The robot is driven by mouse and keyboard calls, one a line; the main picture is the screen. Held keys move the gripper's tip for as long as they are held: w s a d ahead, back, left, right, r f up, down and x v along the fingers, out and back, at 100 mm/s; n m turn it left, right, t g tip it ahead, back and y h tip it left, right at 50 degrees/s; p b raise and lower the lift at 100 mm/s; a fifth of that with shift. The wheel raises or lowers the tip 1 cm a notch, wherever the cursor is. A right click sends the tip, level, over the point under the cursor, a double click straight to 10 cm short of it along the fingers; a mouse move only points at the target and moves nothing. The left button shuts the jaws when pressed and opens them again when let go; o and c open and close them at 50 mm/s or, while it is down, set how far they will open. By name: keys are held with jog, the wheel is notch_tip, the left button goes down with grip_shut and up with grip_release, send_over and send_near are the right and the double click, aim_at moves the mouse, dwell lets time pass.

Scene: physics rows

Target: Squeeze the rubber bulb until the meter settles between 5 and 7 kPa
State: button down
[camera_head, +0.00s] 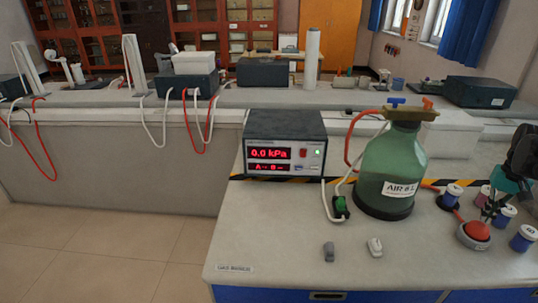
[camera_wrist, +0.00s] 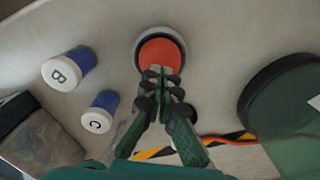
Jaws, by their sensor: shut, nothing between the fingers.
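The rubber bulb (camera_head: 477,231) is a red-orange dome in a grey round base at the right of the near bench. It also shows in the wrist view (camera_wrist: 160,54), at the upper middle. The meter (camera_head: 284,144) is a dark box whose red display reads 0.0 kPa. My gripper (camera_head: 488,214) is just above the bulb in the head view, its fingers pointing down. In the wrist view my gripper's fingertips (camera_wrist: 161,76) are together and overlap the bulb's near edge. Nothing shows between them. I cannot tell whether they touch the bulb.
A large green bottle (camera_head: 391,165) labelled AIR stands left of the bulb, with red and white tubes. Several small blue-and-white jars surround the bulb, including jar B (camera_wrist: 68,69) and jar C (camera_wrist: 100,112). Two small pieces lie near the front edge. The front middle bench is mostly clear.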

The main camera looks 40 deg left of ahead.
aim_at(481, 224)
jog(key=shift+f, duration=1.95)
jog(key=shift+r, duration=1.7)
jog(key=shift+f, duration=1.7)
jog(key=shift+r, duration=1.7)
